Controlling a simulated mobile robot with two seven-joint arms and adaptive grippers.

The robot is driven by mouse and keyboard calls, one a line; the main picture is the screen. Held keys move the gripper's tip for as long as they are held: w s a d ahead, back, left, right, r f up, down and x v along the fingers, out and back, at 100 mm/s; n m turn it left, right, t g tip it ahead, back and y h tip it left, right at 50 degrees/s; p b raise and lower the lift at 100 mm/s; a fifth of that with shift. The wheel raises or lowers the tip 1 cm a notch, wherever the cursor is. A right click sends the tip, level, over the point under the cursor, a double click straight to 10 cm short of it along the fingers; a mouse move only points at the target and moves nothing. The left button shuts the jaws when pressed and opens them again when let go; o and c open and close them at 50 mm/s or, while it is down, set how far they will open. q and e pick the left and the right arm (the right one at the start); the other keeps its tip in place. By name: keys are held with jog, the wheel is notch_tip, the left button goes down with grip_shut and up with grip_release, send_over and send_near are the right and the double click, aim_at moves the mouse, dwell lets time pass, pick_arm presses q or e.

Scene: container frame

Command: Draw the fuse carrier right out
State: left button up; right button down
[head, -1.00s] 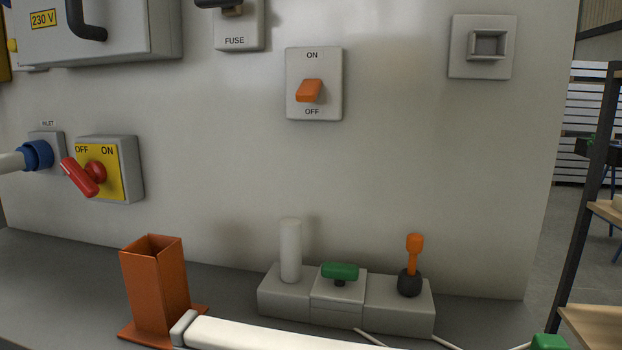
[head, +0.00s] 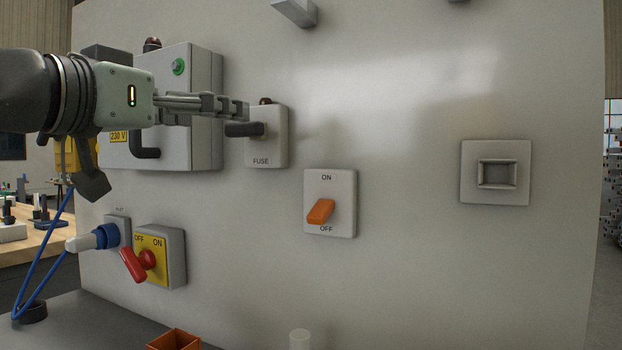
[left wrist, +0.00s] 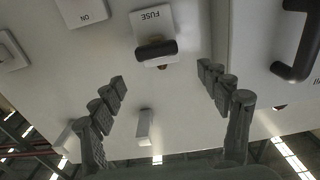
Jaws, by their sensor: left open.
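The fuse carrier shows as a dark handle (head: 244,130) on the white plate marked FUSE (head: 268,150), mounted on the grey wall. In the left wrist view the dark handle (left wrist: 156,50) lies across the upside-down FUSE plate (left wrist: 152,24). My left gripper (head: 242,109) reaches in from the left, by the handle's upper edge in the head view. In the left wrist view its fingers (left wrist: 162,76) are spread wide, one to each side of the handle's line, with nothing between the tips. They look apart from the handle. My right gripper is in no view.
A grey cabinet (head: 205,110) with a dark handle (head: 145,150) stands left of the fuse, close to my arm. An orange rocker switch (head: 320,211) is at lower right. A red rotary switch (head: 146,260) and blue plug (head: 106,236) are below. The wall right of the fuse is mostly bare.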

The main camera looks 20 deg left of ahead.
aim_at(240, 123)
pick_arm(q)
jog(key=w, duration=0.2)
jog(key=w+d+p, duration=0.1)
jog(key=w, duration=0.4)
jog(key=shift+w+d+f, duration=0.15)
jog(key=shift+w+f, duration=0.05)
jog(key=shift+w, duration=0.1)
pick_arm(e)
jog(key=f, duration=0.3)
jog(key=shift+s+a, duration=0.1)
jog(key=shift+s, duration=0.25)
pick_arm(q)
jog(key=shift+c, duration=0.4)
jog(key=c, duration=1.6)
jog(key=shift+s, duration=0.85)
jog(key=shift+c, duration=0.2)
jog(key=o, duration=1.3)
jog(key=shift+f, duration=0.1)
jog(key=o, duration=0.4)
jog(key=shift+s, duration=0.15)
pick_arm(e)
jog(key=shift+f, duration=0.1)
